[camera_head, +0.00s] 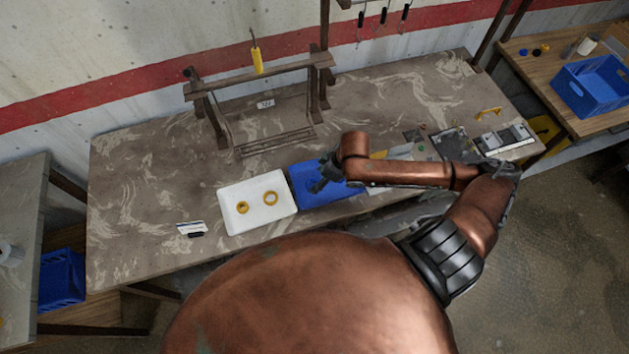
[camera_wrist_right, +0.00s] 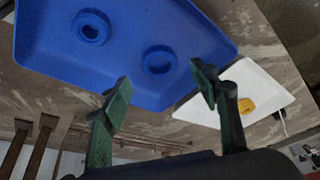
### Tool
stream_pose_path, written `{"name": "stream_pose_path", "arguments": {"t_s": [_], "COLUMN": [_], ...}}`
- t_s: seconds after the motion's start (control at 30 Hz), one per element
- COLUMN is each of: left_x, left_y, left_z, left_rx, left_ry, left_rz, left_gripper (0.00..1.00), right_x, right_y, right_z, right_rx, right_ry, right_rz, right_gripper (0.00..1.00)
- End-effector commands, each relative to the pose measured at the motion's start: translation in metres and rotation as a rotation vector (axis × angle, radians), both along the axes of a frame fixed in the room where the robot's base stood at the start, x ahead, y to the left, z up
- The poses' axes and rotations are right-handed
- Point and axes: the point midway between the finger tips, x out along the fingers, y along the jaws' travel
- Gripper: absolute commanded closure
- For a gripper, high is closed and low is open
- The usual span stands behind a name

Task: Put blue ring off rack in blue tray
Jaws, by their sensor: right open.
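The blue tray (camera_head: 312,201) lies near the front edge of the bench and is partly hidden by my right arm. In the right wrist view, two blue rings (camera_wrist_right: 97,41) (camera_wrist_right: 158,61) lie apart inside the blue tray (camera_wrist_right: 45,55). The rack (camera_head: 290,70) stands at the back of the bench; I see no blue ring on it, only a yellow-handled tool (camera_head: 257,60) at its bar. My right gripper (camera_head: 322,178) is over the blue tray, open and empty; its two green fingers (camera_wrist_right: 162,84) are apart in the wrist view. My left gripper is not in view.
A small white-and-dark item (camera_head: 191,229) lies farther left. Electronic parts (camera_head: 450,142) lie to the right.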

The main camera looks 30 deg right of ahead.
Motion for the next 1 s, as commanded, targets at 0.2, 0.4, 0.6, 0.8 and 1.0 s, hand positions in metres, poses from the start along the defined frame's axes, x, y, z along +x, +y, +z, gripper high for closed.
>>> {"name": "stream_pose_path", "arguments": {"t_s": [0.2,0.4,0.6,0.8,1.0], "left_x": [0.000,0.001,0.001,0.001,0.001], "left_y": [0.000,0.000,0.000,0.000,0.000], "left_z": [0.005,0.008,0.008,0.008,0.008], "left_rx": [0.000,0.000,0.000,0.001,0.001], "left_ry": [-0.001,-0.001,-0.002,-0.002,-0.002], "left_rz": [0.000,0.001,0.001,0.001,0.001], "left_gripper": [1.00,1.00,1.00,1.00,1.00], "right_x": [-0.014,-0.021,-0.024,-0.024,-0.024], "right_y": [-0.012,-0.017,-0.018,-0.018,-0.018], "right_z": [0.044,0.068,0.074,0.073,0.074], "right_rx": [-0.003,-0.001,0.000,0.000,0.000], "right_ry": [-0.001,-0.001,0.000,0.000,0.000], "right_rz": [0.001,0.000,0.000,0.000,0.000], "right_gripper": [0.45,0.45,0.45,0.45,0.45]}}
